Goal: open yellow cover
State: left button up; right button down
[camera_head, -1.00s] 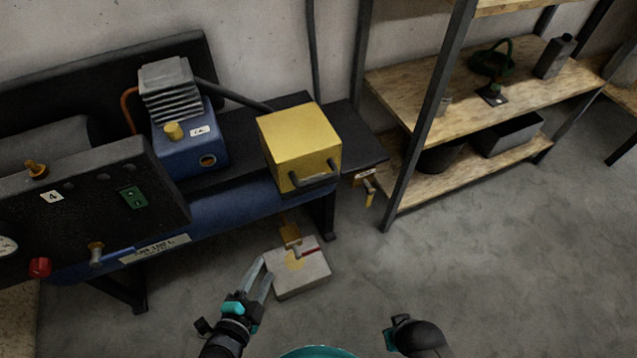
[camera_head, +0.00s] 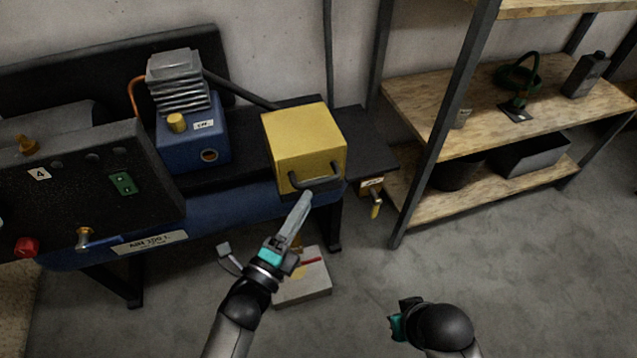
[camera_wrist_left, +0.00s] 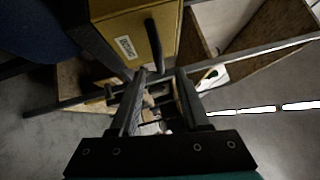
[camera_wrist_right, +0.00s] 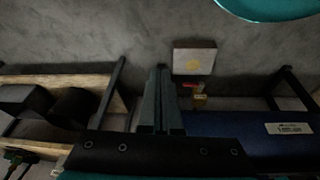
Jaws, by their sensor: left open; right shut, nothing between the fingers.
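The yellow cover (camera_head: 303,147) is a box shape on the right end of the blue compressor bench. A dark bar handle (camera_head: 315,183) runs along its lower front edge. The cover looks shut. My left gripper (camera_head: 305,197) is at the handle in the head view, its tips just below it. In the left wrist view the left fingers (camera_wrist_left: 160,80) are apart, with the handle (camera_wrist_left: 152,45) near their tips; I cannot tell whether they touch. My right gripper shows in the right wrist view (camera_wrist_right: 160,72), fingers together and empty, pointing over the floor, away from the cover.
A blue motor unit (camera_head: 193,140) stands left of the cover. A black panel (camera_head: 75,190) with knobs is at the far left. A grey block (camera_head: 310,290) lies on the floor beneath my left arm. A wooden shelf (camera_head: 440,100) stands at the right. The floor at front right is clear.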

aim_at(319, 180)
pick_arm(q)
jog(key=b+x, duration=0.1)
jog(key=x, duration=0.5)
jog(key=shift+w+d, duration=0.15)
jog(key=shift+w, duration=0.25)
pick_arm(e)
jog(key=r, duration=0.3)
jog(key=shift+w+r+t, duration=0.2)
jog(key=shift+w+t, duration=0.1)
pick_arm(q)
grip_shut()
dwell(0.4)
